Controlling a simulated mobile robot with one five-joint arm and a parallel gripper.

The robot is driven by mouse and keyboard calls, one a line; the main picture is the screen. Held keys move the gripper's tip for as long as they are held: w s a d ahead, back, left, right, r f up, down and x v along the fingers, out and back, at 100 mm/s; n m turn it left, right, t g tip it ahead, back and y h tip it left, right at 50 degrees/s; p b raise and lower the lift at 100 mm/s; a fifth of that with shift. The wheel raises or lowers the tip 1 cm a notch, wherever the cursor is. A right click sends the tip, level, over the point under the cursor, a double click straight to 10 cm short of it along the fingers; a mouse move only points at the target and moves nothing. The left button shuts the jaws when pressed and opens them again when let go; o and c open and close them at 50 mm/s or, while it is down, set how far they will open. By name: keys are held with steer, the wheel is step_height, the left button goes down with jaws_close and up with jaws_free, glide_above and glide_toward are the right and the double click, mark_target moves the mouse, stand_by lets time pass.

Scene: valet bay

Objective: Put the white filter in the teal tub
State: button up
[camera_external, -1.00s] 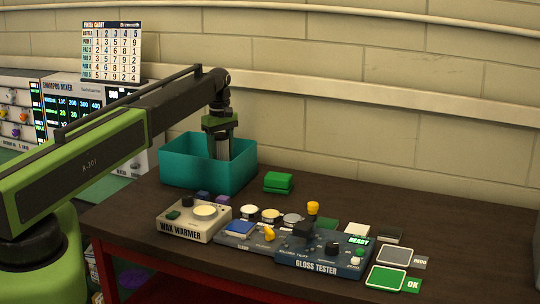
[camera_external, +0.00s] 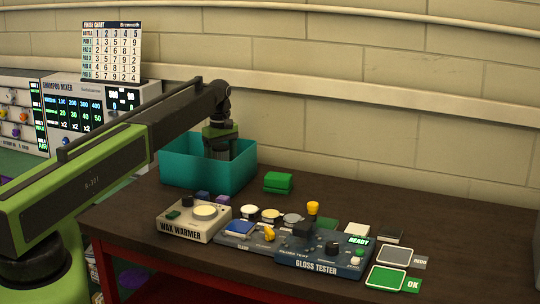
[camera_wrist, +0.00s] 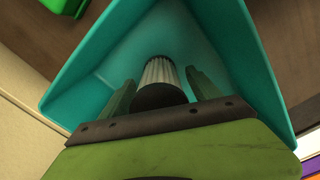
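The teal tub (camera_external: 190,174) stands at the back left of the dark table, against the wall. My gripper (camera_external: 220,152) points down into it, its fingertips below the rim. In the wrist view, the white filter (camera_wrist: 159,72) is a pleated cylinder with a dark end towards me. It is inside the walls of the tub (camera_wrist: 95,85). The two green fingers of my gripper (camera_wrist: 160,84) stand on either side of the filter, with narrow gaps showing. The gripper looks open around it. Whether the filter's far end touches the tub floor is hard to see.
A green block (camera_external: 278,182) sits just right of the tub. The wax warmer (camera_external: 194,221) is in front of it, and the gloss tester (camera_external: 324,254) is to the right. A finish chart (camera_external: 112,52) stands behind my arm. The table's right back part is clear.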

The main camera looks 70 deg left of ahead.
steer(key=shift+r, duration=0.1)
step_height(320, 180, up, 12)
steer(key=p, duration=1.2)
steer(key=shift+r+p, duration=0.2)
steer(key=shift+p, duration=0.1)
steer(key=shift+f, duration=0.1)
steer(key=w+d+m, duration=0.3)
steer(key=d+m, duration=0.2)
steer(key=d, duration=1.1)
steer(key=w+d+m, duration=0.3)
steer(key=d+m, duration=0.1)
steer(key=d, duration=1.2)
steer(key=s+d+m, duration=0.3)
steer(key=d+m, duration=0.1)
steer(key=d, duration=0.6)
steer(key=s+d+m, duration=0.3)
steer(key=d+m, duration=0.1)
steer(key=d, duration=0.7)
steer(key=s+d+m, duration=0.4)
steer(key=d, duration=0.7)
steer(key=shift+d+m, duration=0.2)
steer(key=shift+m, duration=0.1)
